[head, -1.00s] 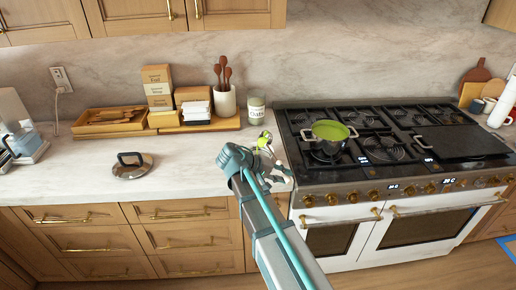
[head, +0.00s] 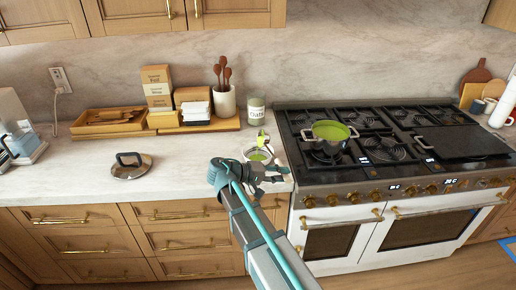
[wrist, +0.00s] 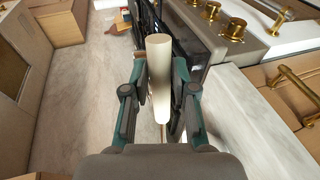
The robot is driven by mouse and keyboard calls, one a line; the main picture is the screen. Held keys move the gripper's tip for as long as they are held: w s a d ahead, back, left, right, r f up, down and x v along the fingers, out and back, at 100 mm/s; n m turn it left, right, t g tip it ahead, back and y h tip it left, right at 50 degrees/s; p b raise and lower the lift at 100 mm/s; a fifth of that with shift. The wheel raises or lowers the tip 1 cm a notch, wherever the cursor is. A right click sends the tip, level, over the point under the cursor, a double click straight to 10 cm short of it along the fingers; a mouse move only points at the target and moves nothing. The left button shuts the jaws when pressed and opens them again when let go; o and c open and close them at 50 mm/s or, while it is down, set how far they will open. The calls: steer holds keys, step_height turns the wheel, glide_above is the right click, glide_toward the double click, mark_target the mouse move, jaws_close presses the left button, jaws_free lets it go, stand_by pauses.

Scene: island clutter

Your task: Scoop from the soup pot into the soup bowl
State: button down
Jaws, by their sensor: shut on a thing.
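The soup pot (head: 328,136), dark with green soup inside, stands on the front left burner of the stove. The soup bowl (head: 257,155) sits on the counter left of the stove, with green in it; my arm partly hides it. My gripper (head: 272,176) is in front of the bowl, near the counter's front edge. It is shut on a pale cylindrical handle, seen end-on between the fingers in the wrist view (wrist: 161,90). This looks like a ladle (head: 262,138); its small green-marked end shows just above the bowl. Whether that end touches the bowl is unclear.
A pot lid (head: 130,166) lies on the counter at left. A jar (head: 256,108), a utensil crock (head: 224,101) and a wooden tray (head: 108,121) stand along the back. A dark griddle plate (head: 462,142) covers the stove's right. Counter between lid and bowl is clear.

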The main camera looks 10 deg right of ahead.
stand_by(0.4)
steer(key=shift+s+a+r+t+h+b, duration=0.15)
steer(key=shift+h+b, duration=0.1)
steer(key=shift+h, duration=0.25)
steer(key=shift+w+a+t+h+b, duration=0.15)
steer(key=shift+h+b, duration=0.15)
steer(key=shift+h, duration=0.2)
steer(key=shift+s+a+r+h+b, duration=0.15)
steer(key=shift+h+b, duration=0.1)
steer(key=shift+h, duration=0.25)
steer(key=shift+d+f+y+p, duration=0.15)
steer(key=shift+d+y+p, duration=0.1)
steer(key=shift+y, duration=0.55)
steer(key=shift+d+f+y+p, duration=0.15)
steer(key=shift+d+y, duration=0.05)
steer(key=shift+y, duration=0.6)
